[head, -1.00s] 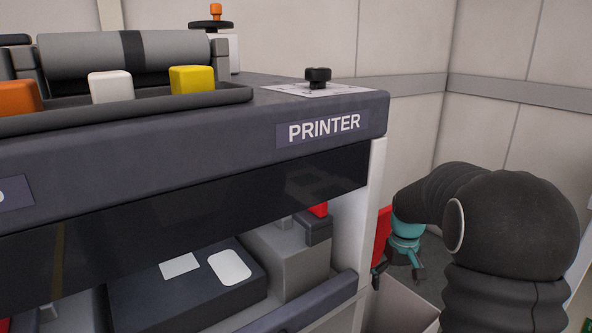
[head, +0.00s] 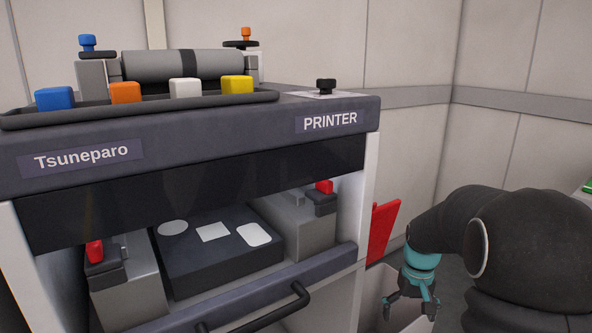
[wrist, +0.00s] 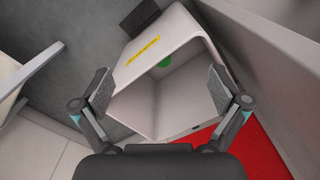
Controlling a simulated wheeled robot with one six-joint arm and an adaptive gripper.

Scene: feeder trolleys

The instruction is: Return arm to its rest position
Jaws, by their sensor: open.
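My black arm is at the right of the head view, bent down to my gripper (head: 409,308), which has a teal collar. The gripper hangs beside the printer's right side, over a pale open bin (head: 374,290). In the wrist view the two fingers of my gripper (wrist: 165,90) are spread wide with nothing between them. Beyond them is the bin (wrist: 190,32), with a yellow label on its rim and a green spot inside. I cannot tell how far the fingers are above the bin.
The printer (head: 343,122) fills the left and middle, with coloured blocks on its top tray and a front handle (head: 270,315). A red panel (head: 382,232) sticks out at its right side, close to my gripper. Pale walls (head: 400,40) stand behind.

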